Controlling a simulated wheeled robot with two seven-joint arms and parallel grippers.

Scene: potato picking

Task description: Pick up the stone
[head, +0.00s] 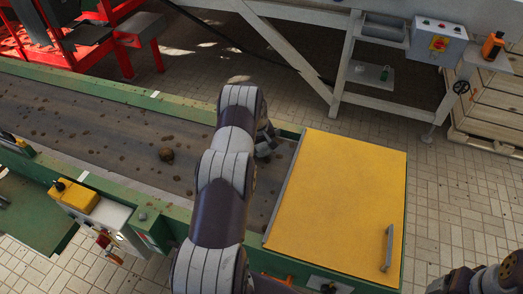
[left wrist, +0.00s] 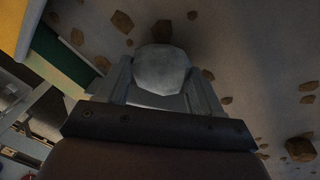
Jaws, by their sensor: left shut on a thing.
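The stone (left wrist: 162,70) is a pale grey, rounded lump between the fingers of my left gripper in the left wrist view. My left gripper (head: 268,140) is shut on it, over the conveyor belt near its right end. In the head view my left arm hides much of this gripper, and I cannot make out the stone there. Whether the stone touches the belt is not clear. Part of my right arm shows at the bottom right corner of the head view; the state of its gripper cannot be made out.
The brown conveyor belt (head: 110,130) carries scattered soil crumbs and one larger brown lump (head: 166,154). A yellow cover (head: 340,195) stands right of the belt's end. A control box with a yellow switch (head: 80,198) sits on the near side. Wooden crates (head: 490,110) stand at the far right.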

